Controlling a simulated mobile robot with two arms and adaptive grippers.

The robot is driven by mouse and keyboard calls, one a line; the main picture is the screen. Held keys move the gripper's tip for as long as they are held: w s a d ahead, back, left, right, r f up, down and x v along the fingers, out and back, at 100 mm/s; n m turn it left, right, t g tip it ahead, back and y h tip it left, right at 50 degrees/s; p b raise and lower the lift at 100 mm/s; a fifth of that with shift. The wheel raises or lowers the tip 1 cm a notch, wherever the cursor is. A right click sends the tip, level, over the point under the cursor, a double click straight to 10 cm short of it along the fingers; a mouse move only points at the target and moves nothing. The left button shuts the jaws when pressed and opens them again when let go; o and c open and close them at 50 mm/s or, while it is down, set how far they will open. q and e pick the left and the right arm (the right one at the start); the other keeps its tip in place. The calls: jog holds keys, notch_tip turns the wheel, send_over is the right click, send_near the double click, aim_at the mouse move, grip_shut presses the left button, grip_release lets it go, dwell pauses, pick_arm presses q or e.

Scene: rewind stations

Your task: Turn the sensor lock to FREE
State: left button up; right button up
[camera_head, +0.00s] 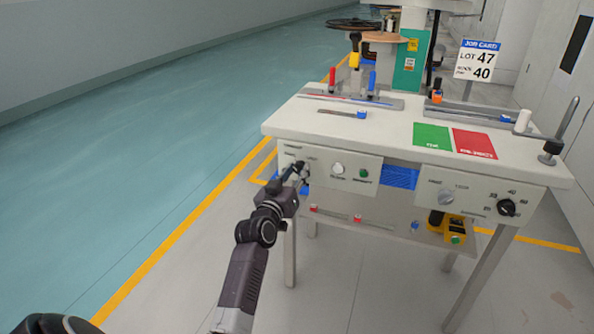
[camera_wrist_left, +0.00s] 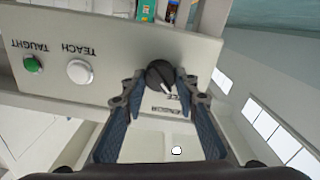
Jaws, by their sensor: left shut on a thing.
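The sensor lock is a dark round knob (camera_wrist_left: 160,74) with a white pointer line, on the left front panel (camera_head: 322,185) of the white station. In the left wrist view the panel shows upside down, and the pointer line runs down and slightly right. The lettering beside the knob is partly hidden by the fingers. My left gripper (camera_head: 297,171) reaches the panel's left end, and its two fingertips (camera_wrist_left: 160,84) are closed on the knob's sides. In the head view the gripper covers much of the knob. My right gripper is not in view.
A white TEACH button (camera_head: 338,169) and a green TAUGHT lamp (camera_head: 364,173) sit right of the knob. A second panel (camera_head: 470,198) with knobs is farther right. The tabletop (camera_head: 390,135) holds green and red areas. The floor left of the station is free.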

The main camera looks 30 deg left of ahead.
pick_arm(q)
jog(key=o, duration=1.1)
jog(key=shift+o, duration=0.2)
jog(key=v, duration=1.2)
jog(key=shift+f, duration=0.1)
